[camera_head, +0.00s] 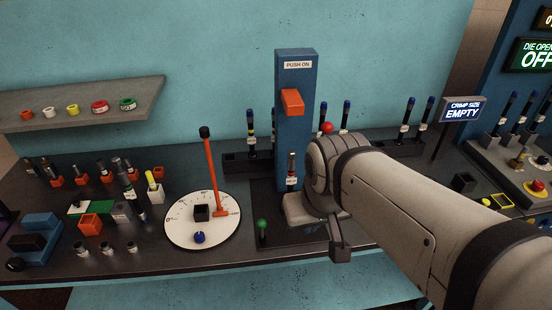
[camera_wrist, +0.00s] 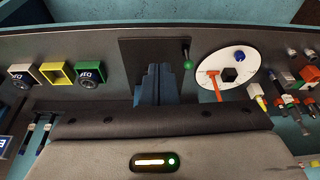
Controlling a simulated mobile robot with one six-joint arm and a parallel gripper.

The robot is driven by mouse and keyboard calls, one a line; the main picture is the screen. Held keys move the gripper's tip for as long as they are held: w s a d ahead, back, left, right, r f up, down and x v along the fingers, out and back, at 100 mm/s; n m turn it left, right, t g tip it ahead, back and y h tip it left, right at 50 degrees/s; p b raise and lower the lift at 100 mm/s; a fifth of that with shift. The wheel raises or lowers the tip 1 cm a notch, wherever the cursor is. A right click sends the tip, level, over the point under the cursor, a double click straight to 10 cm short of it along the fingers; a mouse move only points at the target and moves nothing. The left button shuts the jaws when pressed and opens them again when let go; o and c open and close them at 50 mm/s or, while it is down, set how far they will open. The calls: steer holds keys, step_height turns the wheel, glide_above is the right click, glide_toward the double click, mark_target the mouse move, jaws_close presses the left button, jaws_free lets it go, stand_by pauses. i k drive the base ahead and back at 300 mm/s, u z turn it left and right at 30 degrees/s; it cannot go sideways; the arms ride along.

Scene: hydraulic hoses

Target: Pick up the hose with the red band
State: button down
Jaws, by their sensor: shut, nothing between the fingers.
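A short hose with a red band (camera_head: 292,165) and a white tag stands upright at the front of the blue push-on post (camera_head: 296,130), above a dark base plate (camera_head: 275,235). My gripper (camera_wrist: 158,72) is shut and empty, its narrow fingers over the dark base plate in the wrist view. In the head view my wrist is just right of the post and hides most of the gripper. I cannot make out the red-banded hose in the wrist view.
A yellow-banded hose (camera_head: 250,128) stands in a rack behind the post. Several blue-topped hoses stand to the right, near a red knob (camera_head: 327,127). A round white dial (camera_head: 180,225) with an orange lever lies left, and a green-knobbed lever (camera_head: 262,226) rises beside the plate.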

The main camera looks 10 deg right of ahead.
mark_target(291, 181)
steer(key=u, duration=1.05)
steer(key=k, duration=1.15)
steer(key=z, duration=1.05)
steer(key=i, duration=0.95)
steer(key=z, duration=0.1)
